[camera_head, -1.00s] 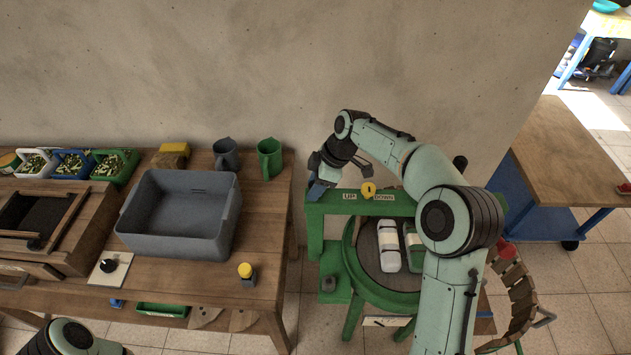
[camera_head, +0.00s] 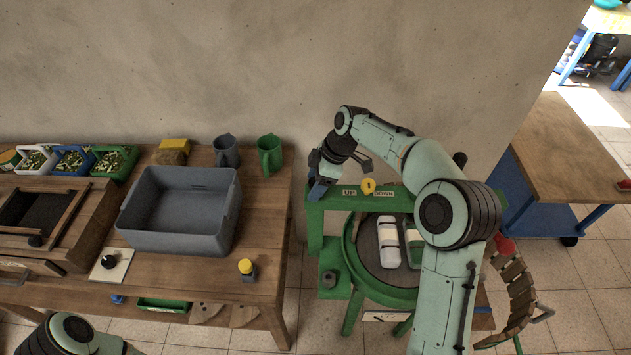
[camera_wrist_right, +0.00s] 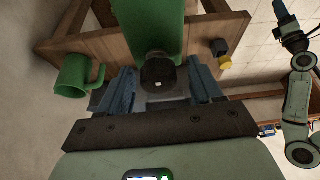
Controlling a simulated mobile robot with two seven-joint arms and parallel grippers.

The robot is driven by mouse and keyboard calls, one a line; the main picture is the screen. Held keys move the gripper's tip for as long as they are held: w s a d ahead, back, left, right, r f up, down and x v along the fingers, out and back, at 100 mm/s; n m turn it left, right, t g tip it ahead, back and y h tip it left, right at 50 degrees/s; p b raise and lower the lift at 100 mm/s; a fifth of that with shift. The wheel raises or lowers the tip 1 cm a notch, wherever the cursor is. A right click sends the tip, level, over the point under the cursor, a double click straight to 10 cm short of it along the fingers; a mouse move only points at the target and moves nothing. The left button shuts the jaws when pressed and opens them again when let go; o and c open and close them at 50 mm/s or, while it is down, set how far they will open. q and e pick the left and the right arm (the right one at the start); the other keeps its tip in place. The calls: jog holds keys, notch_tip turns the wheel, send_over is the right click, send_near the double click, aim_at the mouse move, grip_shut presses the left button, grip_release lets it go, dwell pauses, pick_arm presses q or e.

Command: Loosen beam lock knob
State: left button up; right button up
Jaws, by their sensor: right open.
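A dark, round knob (camera_wrist_right: 158,72) stands on the green beam (camera_wrist_right: 150,25) in the right wrist view. It sits between the two blue-grey fingers of my right gripper (camera_wrist_right: 161,84), which is open, one finger on each side. I cannot tell whether they touch it. In the head view the right gripper (camera_head: 319,188) is at the left end of the green beam (camera_head: 330,202) and hides the knob there. My left gripper (camera_wrist_right: 287,28) shows small at the right edge of the wrist view; its jaws are unclear.
A yellow knob (camera_head: 368,186) sits on the beam between the UP and DOWN labels. Below, a green round stand (camera_head: 352,262) holds a white bottle (camera_head: 388,240). Left, a wooden table (camera_head: 265,210) bears a grey crate (camera_head: 185,242), a green jug (camera_head: 270,155) and a yellow-capped item (camera_head: 247,270).

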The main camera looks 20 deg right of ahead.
pick_arm(q)
jog(key=w+r+p, duration=0.1)
jog(key=w+r, duration=0.1)
jog(key=shift+w+r+p, duration=0.2)
jog(key=shift+w+p, duration=0.1)
jog(key=shift+p, duration=0.05)
pick_arm(e)
jog(key=v, duration=1.3)
jog(key=shift+d, duration=0.2)
pick_arm(q)
jog(key=shift+s, duration=0.1)
